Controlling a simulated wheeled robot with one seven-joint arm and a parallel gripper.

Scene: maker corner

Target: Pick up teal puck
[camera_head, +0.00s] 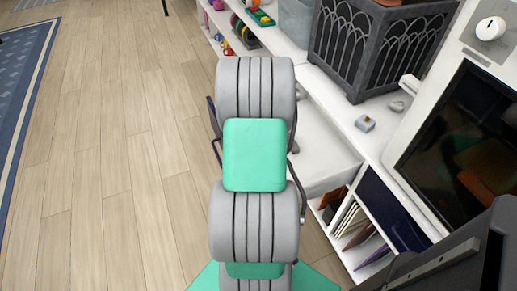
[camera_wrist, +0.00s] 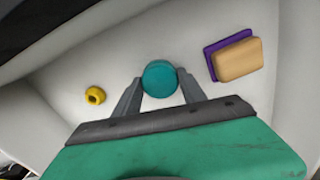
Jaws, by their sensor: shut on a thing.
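The teal puck (camera_wrist: 160,78) is a small round disc between my two fingertips in the wrist view. My gripper (camera_wrist: 159,88) is shut on it, with one grey finger against each side. A pale surface (camera_wrist: 120,60) lies behind the puck; I cannot tell whether the puck touches it. In the head view my own arm fills the middle, and neither the puck nor my gripper can be made out there.
A yellow ring-shaped piece (camera_wrist: 95,95) lies left of my gripper. A tan block (camera_wrist: 238,59) on a purple piece (camera_wrist: 212,62) lies to the right. The head view shows a dark grey crate (camera_head: 375,45), a white shelf unit (camera_head: 325,105) and open wooden floor (camera_head: 100,150) on the left.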

